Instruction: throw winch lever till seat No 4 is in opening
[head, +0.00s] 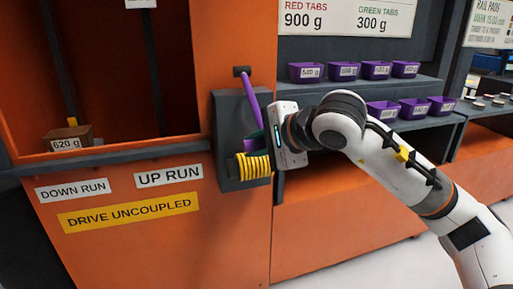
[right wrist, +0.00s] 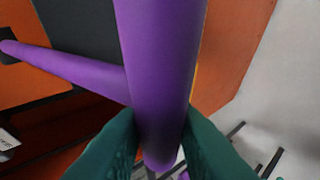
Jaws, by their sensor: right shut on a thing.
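The winch lever (head: 250,93) is a purple bar on a dark grey housing (head: 226,130) at the elevator's right edge. Its upper end meets a small dark pivot, and it slopes down to the right. My right gripper (head: 262,138) is shut on the lever's lower part, just above a yellow coil (head: 254,166). In the right wrist view the green fingers (right wrist: 160,138) press on both sides of the purple bar (right wrist: 160,60). The opening (head: 135,85) at left holds a brown box (head: 68,138) labelled 620 g on a hanging dark strip. No seat number is readable. My left gripper is not in view.
Labels read DOWN RUN (head: 71,189), UP RUN (head: 168,176) and DRIVE UNCOUPLED (head: 128,211). Several purple bins (head: 305,72) stand on grey shelves behind my right arm. Signs hang above them. Bare floor (head: 385,262) shows at lower right.

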